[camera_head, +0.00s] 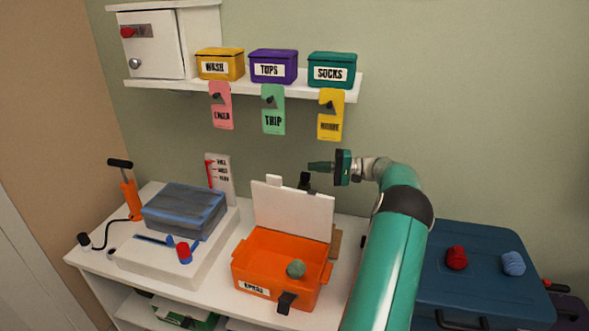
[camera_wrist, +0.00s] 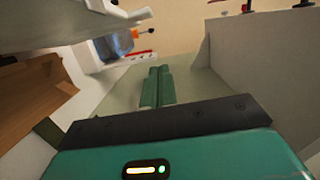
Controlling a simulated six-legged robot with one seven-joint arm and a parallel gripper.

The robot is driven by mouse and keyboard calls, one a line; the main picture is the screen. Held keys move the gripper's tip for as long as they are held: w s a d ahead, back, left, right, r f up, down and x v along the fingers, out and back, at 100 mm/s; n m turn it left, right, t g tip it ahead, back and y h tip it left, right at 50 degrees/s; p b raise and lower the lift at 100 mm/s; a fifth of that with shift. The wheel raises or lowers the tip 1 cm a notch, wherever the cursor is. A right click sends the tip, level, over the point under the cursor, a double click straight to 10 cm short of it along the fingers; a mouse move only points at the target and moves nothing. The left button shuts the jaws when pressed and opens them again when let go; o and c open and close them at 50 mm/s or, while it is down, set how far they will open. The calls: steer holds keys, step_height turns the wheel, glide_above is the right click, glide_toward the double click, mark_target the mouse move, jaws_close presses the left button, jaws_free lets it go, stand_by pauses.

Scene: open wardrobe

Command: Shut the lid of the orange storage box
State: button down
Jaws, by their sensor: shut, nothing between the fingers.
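The orange storage box (camera_head: 257,273) stands on the white dresser top. Its white lid (camera_head: 292,208) is open and stands nearly upright at the back edge. A round green-grey item (camera_head: 296,269) is inside, and a dark latch (camera_head: 287,302) shows at the front. My gripper (camera_head: 310,166) is shut and empty, just above and behind the upper right of the lid, pointing left. I cannot tell if it touches the lid. In the wrist view, the closed fingers (camera_wrist: 157,87) show in the middle with nothing between them.
A shelf (camera_head: 290,89) with yellow, purple and teal boxes and hanging tags is above. A white tray with a blue-grey bundle (camera_head: 185,210) is left of the orange box. A blue case (camera_head: 480,270) with two yarn-like balls stands right.

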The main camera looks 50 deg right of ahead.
steer(key=w+a, duration=0.5)
steer(key=a, duration=0.4)
steer(key=shift+w+f, duration=0.2)
steer(key=shift+w, duration=0.1)
